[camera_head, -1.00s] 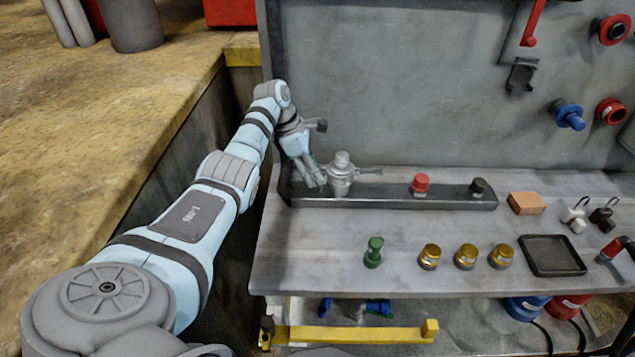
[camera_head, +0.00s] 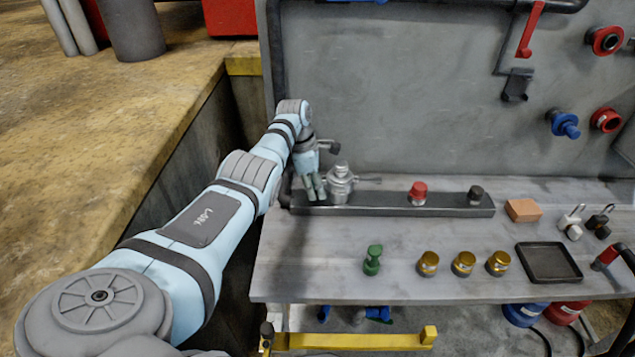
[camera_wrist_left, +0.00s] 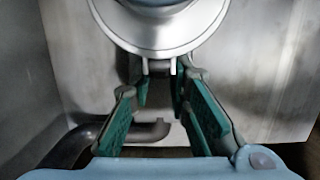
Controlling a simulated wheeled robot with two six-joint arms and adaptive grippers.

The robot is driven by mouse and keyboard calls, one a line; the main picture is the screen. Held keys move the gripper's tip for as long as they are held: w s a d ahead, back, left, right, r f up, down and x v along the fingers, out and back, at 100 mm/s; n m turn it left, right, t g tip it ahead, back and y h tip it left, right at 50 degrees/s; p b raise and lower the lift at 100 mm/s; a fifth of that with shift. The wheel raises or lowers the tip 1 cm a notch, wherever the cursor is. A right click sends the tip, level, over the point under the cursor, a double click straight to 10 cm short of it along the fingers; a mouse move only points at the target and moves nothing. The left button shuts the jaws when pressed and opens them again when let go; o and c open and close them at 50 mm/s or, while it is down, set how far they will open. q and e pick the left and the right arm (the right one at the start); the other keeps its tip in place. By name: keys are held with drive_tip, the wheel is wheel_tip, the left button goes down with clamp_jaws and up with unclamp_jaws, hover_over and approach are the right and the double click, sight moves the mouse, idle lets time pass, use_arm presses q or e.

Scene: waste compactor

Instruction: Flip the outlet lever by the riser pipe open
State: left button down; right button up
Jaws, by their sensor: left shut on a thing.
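A silver valve body (camera_head: 341,186) stands at the left end of the dark tray on the bench. A short grey arm sticks out from its right side. My left gripper (camera_head: 316,190) points down against the valve's left side. In the left wrist view, the valve's round silver flange (camera_wrist_left: 160,38) fills the top, and the teal-padded fingers (camera_wrist_left: 160,92) are shut on a small part just below it, apparently the outlet lever, mostly hidden between them. A dark bent pipe (camera_wrist_left: 150,131), seemingly the riser pipe's foot, shows beyond the fingers. My right gripper is not seen.
The dark tray (camera_head: 390,205) also holds a red-capped fitting (camera_head: 418,192) and a black-capped one (camera_head: 475,195). A green piece (camera_head: 372,260) and several brass knobs stand in front on the bench. The upright grey panel (camera_head: 420,100) rises close behind the valve.

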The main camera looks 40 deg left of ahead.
use_arm(q)
drive_tip(key=g+y+b, duration=0.1)
drive_tip(key=b, duration=0.2)
drive_tip(key=g+y+b, duration=0.1)
drive_tip(key=b, duration=0.2)
drive_tip(key=shift+s+a, duration=0.15)
drive_tip(key=shift+s, duration=0.05)
drive_tip(key=shift+r+y+b, duration=0.2)
drive_tip(key=shift+y+b, duration=0.1)
drive_tip(key=shift+b, duration=0.1)
drive_tip(key=shift+r, duration=0.15)
drive_tip(key=c, duration=1.7)
unclamp_jaws()
drive_tip(key=shift+a, duration=0.1)
